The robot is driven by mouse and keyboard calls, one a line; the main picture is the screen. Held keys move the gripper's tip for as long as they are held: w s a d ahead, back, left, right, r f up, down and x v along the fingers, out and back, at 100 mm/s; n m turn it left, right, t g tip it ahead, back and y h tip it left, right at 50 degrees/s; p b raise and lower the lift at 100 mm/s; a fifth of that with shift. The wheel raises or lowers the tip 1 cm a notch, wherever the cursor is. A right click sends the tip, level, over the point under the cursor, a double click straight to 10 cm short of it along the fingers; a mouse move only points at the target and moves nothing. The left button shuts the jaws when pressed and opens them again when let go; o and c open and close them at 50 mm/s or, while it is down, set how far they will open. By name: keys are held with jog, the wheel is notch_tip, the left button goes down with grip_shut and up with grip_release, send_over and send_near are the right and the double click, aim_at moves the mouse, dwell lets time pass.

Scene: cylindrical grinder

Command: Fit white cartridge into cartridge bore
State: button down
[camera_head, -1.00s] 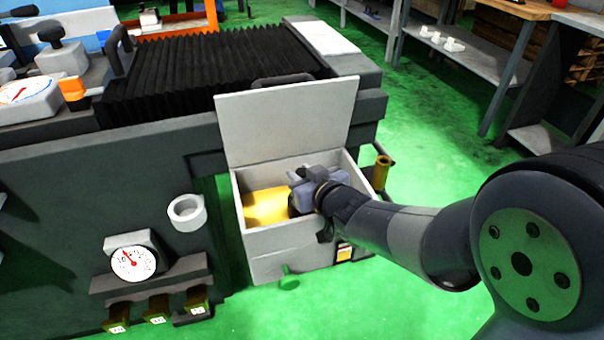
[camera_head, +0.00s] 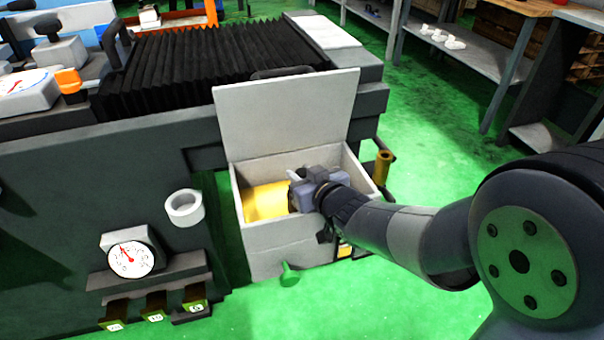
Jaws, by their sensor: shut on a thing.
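My gripper (camera_head: 303,192) is inside the mouth of the open grey box, above its yellow floor or liquid. It is shut on what looks like the white cartridge (camera_head: 295,175). Only a small pale part shows at the jaws; the rest is hidden by the gripper. I cannot tell a cartridge bore inside the box from this view. A white ring-shaped holder (camera_head: 185,208) with a round opening sits on the machine's dark front, left of the box and apart from my gripper.
The grey box (camera_head: 277,243) has its lid (camera_head: 287,115) raised behind my gripper. A yellow-topped post (camera_head: 383,167) stands at its right. A dial gauge (camera_head: 131,259) and several small labelled pedals are at lower left. Green floor is clear at right.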

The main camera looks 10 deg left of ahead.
jog(key=shift+f+b, duration=0.8)
jog(key=shift+f, duration=0.1)
jog(key=c, duration=1.1)
grip_release()
jog(key=shift+o, duration=0.2)
jog(key=shift+d, duration=0.1)
jog(key=p+v, duration=0.3)
jog(key=v, duration=0.6)
jog(key=shift+s+r, duration=0.15)
jog(key=shift+r, duration=0.1)
jog(key=shift+s+d+r, duration=0.1)
jog(key=shift+s+d, duration=0.35)
jog(key=shift+s, duration=0.05)
